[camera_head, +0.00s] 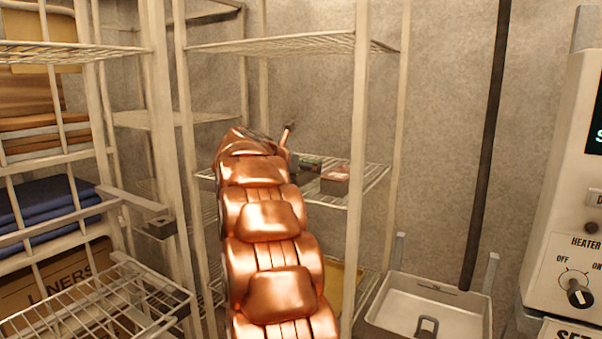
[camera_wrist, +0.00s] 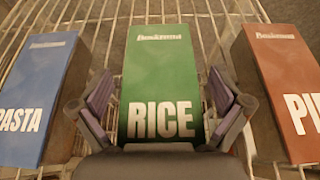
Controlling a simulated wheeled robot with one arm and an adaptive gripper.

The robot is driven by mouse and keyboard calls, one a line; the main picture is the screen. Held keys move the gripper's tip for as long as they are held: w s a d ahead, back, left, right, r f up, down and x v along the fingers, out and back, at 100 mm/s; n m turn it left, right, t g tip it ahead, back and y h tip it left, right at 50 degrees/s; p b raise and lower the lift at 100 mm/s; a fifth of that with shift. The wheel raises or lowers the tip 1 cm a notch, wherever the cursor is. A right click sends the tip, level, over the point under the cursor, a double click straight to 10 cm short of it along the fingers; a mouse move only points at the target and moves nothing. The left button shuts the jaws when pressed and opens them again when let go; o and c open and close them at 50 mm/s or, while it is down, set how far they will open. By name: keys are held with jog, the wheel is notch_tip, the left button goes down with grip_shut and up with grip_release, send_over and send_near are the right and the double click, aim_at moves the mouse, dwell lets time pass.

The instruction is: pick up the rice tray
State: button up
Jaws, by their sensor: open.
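The rice tray (camera_wrist: 162,75) is a green box with "RICE" in white letters, lying on a wire shelf in the wrist view. My gripper (camera_wrist: 160,92) is open, with one finger on each side of the rice tray's near part; I cannot tell whether they touch it. In the head view my copper arm reaches to the middle shelf (camera_head: 352,200) of the rack and hides most of the gripper. A small green patch on that shelf, likely the rice tray (camera_head: 312,163), shows just right of the arm's end.
A blue pasta box (camera_wrist: 42,90) lies left of the rice tray and a red-brown box (camera_wrist: 285,85) lies right, both with gaps. The upper wire shelf (camera_head: 290,45) hangs above. Rack posts (camera_head: 357,130) stand close to my arm. A metal sink (camera_head: 430,305) is lower right.

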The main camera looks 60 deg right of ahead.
jog(key=shift+c, duration=0.4)
jog(key=c, duration=1.4)
jog(key=shift+c, duration=0.2)
